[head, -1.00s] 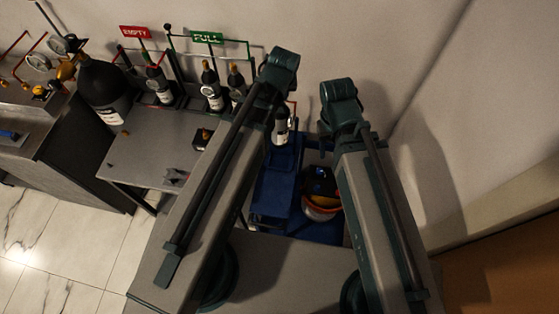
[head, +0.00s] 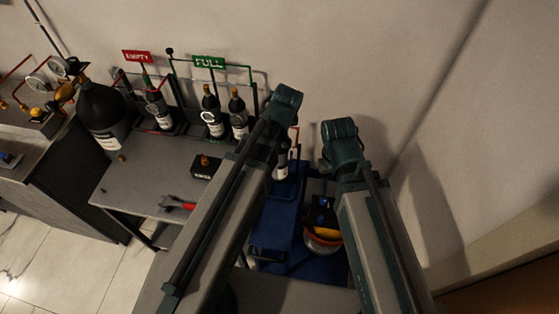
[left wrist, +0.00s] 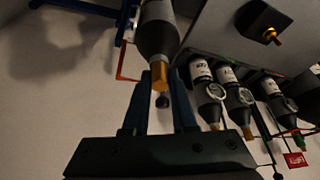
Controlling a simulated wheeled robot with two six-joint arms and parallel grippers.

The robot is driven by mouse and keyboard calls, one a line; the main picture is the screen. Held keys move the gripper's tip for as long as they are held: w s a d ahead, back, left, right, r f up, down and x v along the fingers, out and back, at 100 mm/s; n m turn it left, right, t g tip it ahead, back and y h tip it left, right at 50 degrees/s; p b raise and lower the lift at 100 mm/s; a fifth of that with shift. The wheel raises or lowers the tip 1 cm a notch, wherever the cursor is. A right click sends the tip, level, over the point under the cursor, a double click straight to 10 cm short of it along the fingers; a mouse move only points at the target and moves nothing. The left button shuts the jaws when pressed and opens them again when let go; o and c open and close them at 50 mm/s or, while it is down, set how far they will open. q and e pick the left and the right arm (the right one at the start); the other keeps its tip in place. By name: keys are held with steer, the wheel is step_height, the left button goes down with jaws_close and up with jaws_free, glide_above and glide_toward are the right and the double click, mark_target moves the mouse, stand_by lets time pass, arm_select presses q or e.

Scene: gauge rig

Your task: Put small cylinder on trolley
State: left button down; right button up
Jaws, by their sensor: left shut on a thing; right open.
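The small cylinder (head: 282,165), dark with a pale label, shows partly behind my left arm in the head view, over the back part of the blue trolley (head: 273,226). In the left wrist view, the fingers of my left gripper (left wrist: 157,98) are shut around the brass top (left wrist: 160,76) of the dark cylinder (left wrist: 157,35). The cylinder's lower end is cut off by the frame, and I cannot tell whether it touches the trolley. My right arm (head: 341,145) stands to the right of the trolley. Its gripper is open, its fingertips hard to make out.
A grey table (head: 140,186) left of the trolley holds several labelled cylinders, a small black box (head: 205,167) and a red-handled tool (head: 178,203). A large dark cylinder (head: 100,108) stands further left.

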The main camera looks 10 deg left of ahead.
mark_target(279, 153)
arm_select(q)
step_height(279, 153, down, 8)
steer(key=b, duration=0.6)
steer(key=shift+b, duration=0.35)
steer(key=shift+f, duration=0.1)
step_height(279, 153, down, 4)
steer(key=b, duration=0.3)
steer(key=shift+r+b, duration=0.2)
steer(key=shift+b, duration=0.2)
steer(key=shift+f, duration=0.2)
steer(key=c, duration=0.7)
jaws_free()
steer(key=shift+r, duration=0.1)
steer(key=shift+r, duration=0.15)
